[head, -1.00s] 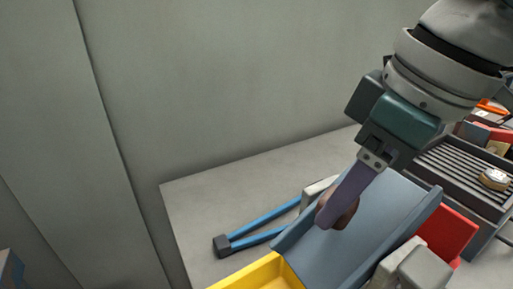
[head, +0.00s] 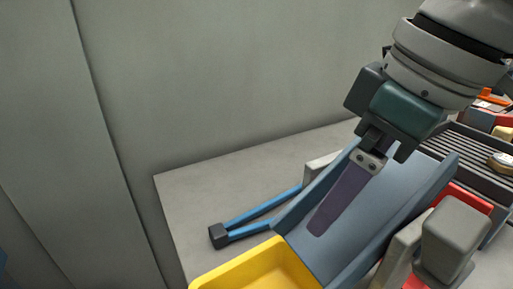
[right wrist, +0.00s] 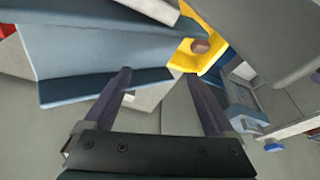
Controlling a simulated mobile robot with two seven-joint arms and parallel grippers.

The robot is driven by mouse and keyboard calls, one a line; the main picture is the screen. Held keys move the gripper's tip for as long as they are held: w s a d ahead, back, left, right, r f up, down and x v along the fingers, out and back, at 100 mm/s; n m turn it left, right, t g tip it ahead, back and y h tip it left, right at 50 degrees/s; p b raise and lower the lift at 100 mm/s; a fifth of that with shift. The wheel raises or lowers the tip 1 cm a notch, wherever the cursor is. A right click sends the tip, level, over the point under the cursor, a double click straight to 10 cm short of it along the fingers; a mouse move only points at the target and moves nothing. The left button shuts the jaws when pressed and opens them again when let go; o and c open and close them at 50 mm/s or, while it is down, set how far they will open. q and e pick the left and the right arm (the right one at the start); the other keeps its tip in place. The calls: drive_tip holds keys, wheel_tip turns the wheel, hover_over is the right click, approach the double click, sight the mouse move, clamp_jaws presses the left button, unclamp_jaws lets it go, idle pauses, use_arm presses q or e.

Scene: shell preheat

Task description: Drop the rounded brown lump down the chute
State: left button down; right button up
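The blue-grey chute (head: 395,198) slopes down to the yellow bin (head: 222,268) in the head view. The rounded brown lump (right wrist: 201,46) shows in the right wrist view inside the yellow bin, by the chute's lower end. It does not show in the head view. My right gripper (head: 318,230) is over the chute, its purple fingers pointing down along it. In the right wrist view my right gripper (right wrist: 158,78) has its fingers well apart with nothing between them. My left gripper is not in view.
Blue-handled tongs (head: 255,218) lie on the grey table (head: 185,205) left of the chute. A dark ribbed rack (head: 470,160) with a round gauge (head: 502,162) stands at the right. A grey block (head: 452,238) stands right of the chute. A wall rises behind the table.

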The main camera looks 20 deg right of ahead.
drive_tip(key=shift+r, duration=0.45)
drive_tip(key=p+v, duration=0.2)
drive_tip(key=v, duration=0.7)
drive_tip(key=shift+p, duration=0.35)
drive_tip(key=shift+s, duration=0.1)
